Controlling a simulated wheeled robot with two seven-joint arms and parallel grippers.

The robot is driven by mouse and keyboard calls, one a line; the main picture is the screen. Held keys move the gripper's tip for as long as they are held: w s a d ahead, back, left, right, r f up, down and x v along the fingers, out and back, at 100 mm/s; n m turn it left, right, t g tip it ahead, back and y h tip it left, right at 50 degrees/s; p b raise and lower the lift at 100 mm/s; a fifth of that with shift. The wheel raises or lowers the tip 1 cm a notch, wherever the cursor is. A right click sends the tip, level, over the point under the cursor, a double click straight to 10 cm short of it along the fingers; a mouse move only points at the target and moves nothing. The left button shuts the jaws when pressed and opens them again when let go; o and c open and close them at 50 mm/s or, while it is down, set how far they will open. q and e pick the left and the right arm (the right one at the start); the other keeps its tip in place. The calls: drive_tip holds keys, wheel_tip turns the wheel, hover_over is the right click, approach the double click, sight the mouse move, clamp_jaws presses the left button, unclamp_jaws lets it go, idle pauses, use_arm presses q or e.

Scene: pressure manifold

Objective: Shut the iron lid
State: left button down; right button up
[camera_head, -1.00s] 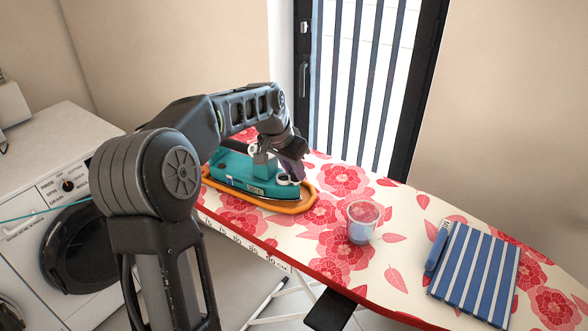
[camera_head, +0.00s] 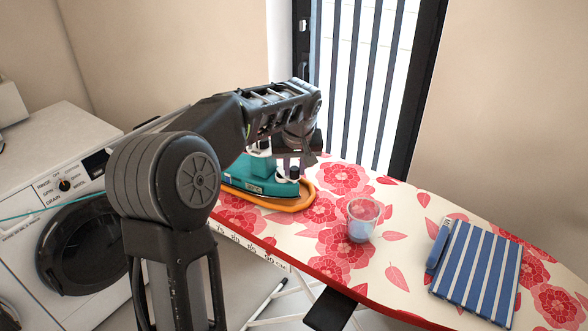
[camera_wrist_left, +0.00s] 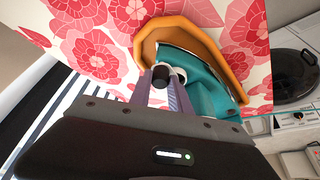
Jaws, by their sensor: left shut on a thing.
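The teal iron (camera_head: 255,182) rests on an orange-rimmed stand (camera_head: 290,206) at the far left part of the ironing board. It also shows in the left wrist view (camera_wrist_left: 205,85). My left gripper (camera_head: 293,168) is over the iron's front end, its fingers pointing down. In the left wrist view its fingers (camera_wrist_left: 161,88) are closed around a small black cap (camera_wrist_left: 161,76), which looks like the iron lid. A white round opening rim (camera_wrist_left: 179,74) is right beside the cap. Whether the cap touches the rim is unclear. My right gripper is out of view.
A clear glass (camera_head: 362,220) with bluish contents stands on the floral ironing board (camera_head: 400,255). A blue striped folded cloth (camera_head: 480,275) lies at the right. A washing machine (camera_head: 60,195) stands at the left. A barred door (camera_head: 360,80) is behind the board.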

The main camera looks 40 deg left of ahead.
use_arm(q)
drive_tip(key=n+g, duration=0.1)
drive_tip(key=n, duration=0.2)
drive_tip(key=n+g+y, duration=0.1)
drive_tip(key=n, duration=0.1)
drive_tip(key=shift+w+n, duration=0.15)
drive_tip(key=shift+n, duration=0.25)
drive_tip(key=c, duration=1.2)
unclamp_jaws()
drive_tip(key=shift+d, duration=0.1)
drive_tip(key=v, duration=0.8)
drive_tip(key=shift+b, duration=0.35)
drive_tip(key=shift+f, duration=0.2)
